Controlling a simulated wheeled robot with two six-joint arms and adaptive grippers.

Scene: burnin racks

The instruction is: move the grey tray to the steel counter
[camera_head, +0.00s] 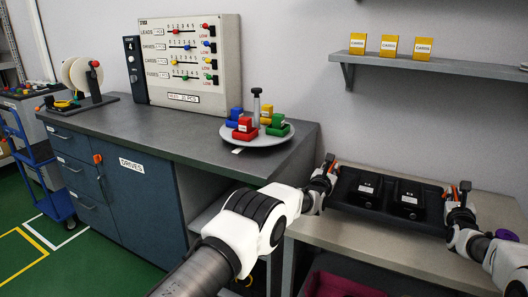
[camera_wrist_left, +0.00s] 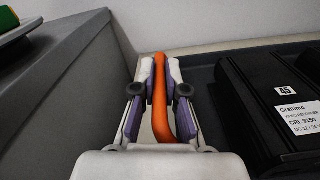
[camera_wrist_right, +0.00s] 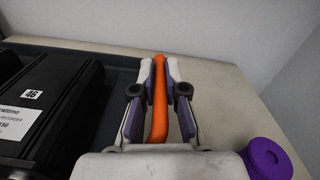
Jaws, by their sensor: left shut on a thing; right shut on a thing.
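The tray (camera_head: 383,216), dark grey to black, rests on the pale bench (camera_head: 352,240) at the right, apparently flat. It carries two black boxes with white labels: one at left (camera_head: 368,188) and one at right (camera_head: 408,198). My left gripper (camera_head: 326,172) is shut on the tray's left orange handle (camera_wrist_left: 160,105). My right gripper (camera_head: 459,192) is shut on the right orange handle (camera_wrist_right: 159,100). A dark grey worktop (camera_head: 170,138) stands on blue drawers to the left; I cannot tell if it is the steel counter.
A round plate (camera_head: 257,138) with coloured blocks and a post stands at the worktop's right end. A slider panel (camera_head: 185,60) and a reel stand (camera_head: 88,80) are further left. A wall shelf (camera_head: 430,65) holds yellow cards. A blue cart (camera_head: 45,165) stands far left.

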